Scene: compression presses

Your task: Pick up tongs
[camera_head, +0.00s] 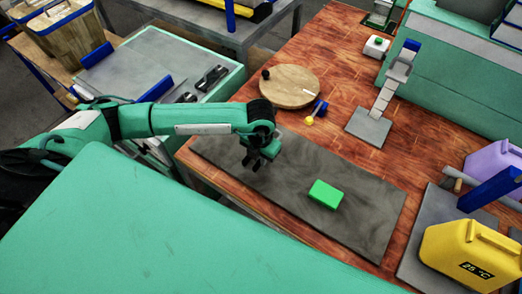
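My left gripper (253,162) hangs over the left end of the dark grey mat (370,215), its black fingers pointing down. The fingers look apart with nothing between them. A small blue tool with a yellow end (317,112) lies on the wooden table, beyond the mat and beside a round wooden board. It is too small for me to tell whether it is the tongs. It is apart from my gripper, farther back and to the right. My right gripper is out of view.
A green block (325,194) lies on the mat. The round wooden board (290,86) is behind my gripper. A grey stand (369,127) stands at the back. A yellow canister (470,255) and a purple one (494,162) are at the right. Dark tools (212,78) lie on the left bench.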

